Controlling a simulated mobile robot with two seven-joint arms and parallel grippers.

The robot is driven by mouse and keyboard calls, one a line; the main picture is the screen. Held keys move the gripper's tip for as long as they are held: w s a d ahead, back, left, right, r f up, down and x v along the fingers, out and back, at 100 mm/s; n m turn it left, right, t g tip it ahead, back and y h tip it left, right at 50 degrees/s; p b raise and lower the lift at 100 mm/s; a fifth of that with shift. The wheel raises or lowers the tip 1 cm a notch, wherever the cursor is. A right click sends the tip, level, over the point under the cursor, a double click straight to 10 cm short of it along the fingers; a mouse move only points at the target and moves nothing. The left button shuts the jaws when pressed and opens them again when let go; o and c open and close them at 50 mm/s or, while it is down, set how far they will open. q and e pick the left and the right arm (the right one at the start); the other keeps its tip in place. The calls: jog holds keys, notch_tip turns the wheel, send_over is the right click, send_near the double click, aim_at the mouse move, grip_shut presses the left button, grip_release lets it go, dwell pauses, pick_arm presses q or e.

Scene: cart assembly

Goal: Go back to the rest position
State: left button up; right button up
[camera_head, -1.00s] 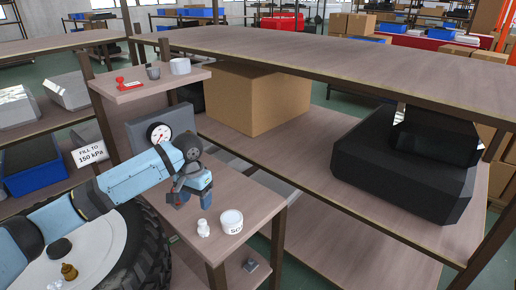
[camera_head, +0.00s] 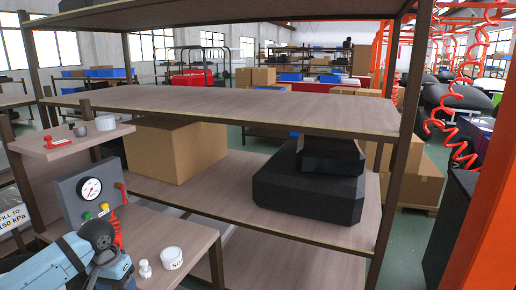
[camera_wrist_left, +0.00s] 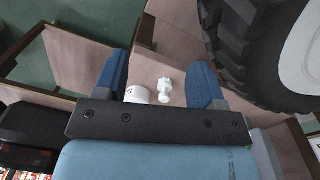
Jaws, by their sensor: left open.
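My left arm comes in at the bottom left of the head view, and its gripper (camera_head: 112,272) is over the small wooden side table (camera_head: 190,228). In the left wrist view the two blue fingers of the left gripper (camera_wrist_left: 158,78) are apart, with nothing held between them. Beyond them stand a small white figure-like piece (camera_wrist_left: 165,88) and a white jar (camera_wrist_left: 137,94). In the head view the white piece (camera_head: 145,268) and the jar (camera_head: 172,258) stand just right of the gripper. My right gripper is not in view.
A grey box with a pressure gauge (camera_head: 90,188) stands behind my left arm. A shelf holds a cardboard box (camera_head: 175,150) and a black case (camera_head: 308,188). An orange post (camera_head: 488,200) stands at the right. A black tyre (camera_wrist_left: 240,60) is near the gripper.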

pick_arm(q)
jog(key=s+d+f+m+t+h, duration=0.1)
jog(key=s+d+f+h, duration=0.1)
jog(key=d+f, duration=0.55)
jog(key=s+d+f+t+h, duration=0.1)
jog(key=s+d+f+t, duration=0.2)
jog(key=s+d+f, duration=0.3)
jog(key=s+d+f+t+h, duration=0.1)
jog(key=s+d+f+t, duration=0.35)
jog(key=s, duration=0.45)
jog(key=s+a+t+y, duration=0.1)
jog(key=s+a+t, duration=0.1)
jog(key=s, duration=0.6)
notch_tip(320, 180, up, 14)
jog(key=p, duration=1.7)
jog(key=shift+a+r+m+p, duration=0.25)
jog(key=shift+a+m+p, duration=0.05)
jog(key=shift+a+p, duration=0.1)
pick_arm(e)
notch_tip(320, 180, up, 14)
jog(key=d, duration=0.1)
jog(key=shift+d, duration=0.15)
pick_arm(q)
jog(key=shift+s, duration=0.1)
jog(key=shift+c, duration=0.3)
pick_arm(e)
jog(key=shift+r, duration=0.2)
